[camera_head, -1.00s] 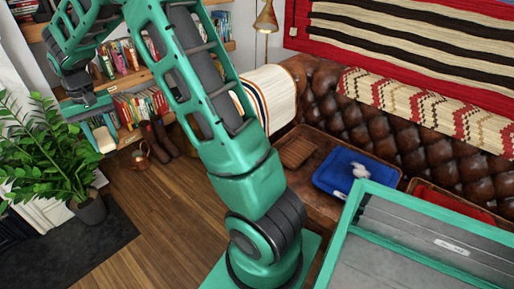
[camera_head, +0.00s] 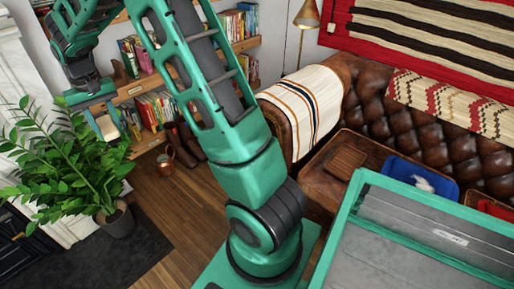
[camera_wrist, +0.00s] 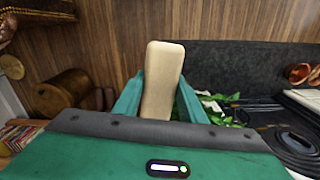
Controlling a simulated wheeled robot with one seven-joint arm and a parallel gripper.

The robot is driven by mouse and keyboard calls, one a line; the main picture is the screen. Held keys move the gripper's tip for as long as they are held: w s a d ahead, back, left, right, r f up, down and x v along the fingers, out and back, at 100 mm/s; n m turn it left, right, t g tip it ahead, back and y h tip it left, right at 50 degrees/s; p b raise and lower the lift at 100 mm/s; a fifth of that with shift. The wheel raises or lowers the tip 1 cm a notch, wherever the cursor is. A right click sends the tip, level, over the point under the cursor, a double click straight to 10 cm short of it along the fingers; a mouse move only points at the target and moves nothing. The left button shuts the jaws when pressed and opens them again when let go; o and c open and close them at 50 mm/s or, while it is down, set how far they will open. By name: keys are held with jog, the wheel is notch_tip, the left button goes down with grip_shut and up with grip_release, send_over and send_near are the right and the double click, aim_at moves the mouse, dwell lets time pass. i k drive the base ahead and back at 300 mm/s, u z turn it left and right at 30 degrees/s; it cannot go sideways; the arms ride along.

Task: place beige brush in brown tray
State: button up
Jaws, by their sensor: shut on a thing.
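My gripper (camera_head: 97,106) is at the upper left of the head view, raised in front of the bookshelf and above the plant. It is shut on the beige brush (camera_head: 110,128). In the wrist view the brush (camera_wrist: 163,75) stands up between the two green fingers, its pale, rounded end pointing away from the gripper. Its lower part is hidden by the gripper. The brown tray (camera_head: 345,162) appears as a small, ribbed brown shape on the brown leather seat, right of my arm and far from my gripper. Its inside is hard to make out.
A blue tray (camera_head: 402,171) with a white item lies right of the brown tray; a red one (camera_head: 492,208) is farther right. The leafy plant (camera_head: 75,165) stands below my gripper. A copper pot (camera_head: 165,160) and boots are on the floor. Wooden floor is clear between plant and base.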

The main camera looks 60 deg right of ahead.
aim_at(346, 162)
jog(key=u, duration=0.15)
jog(key=i, duration=0.6)
jog(key=z, duration=3.1)
jog(key=i, duration=0.55)
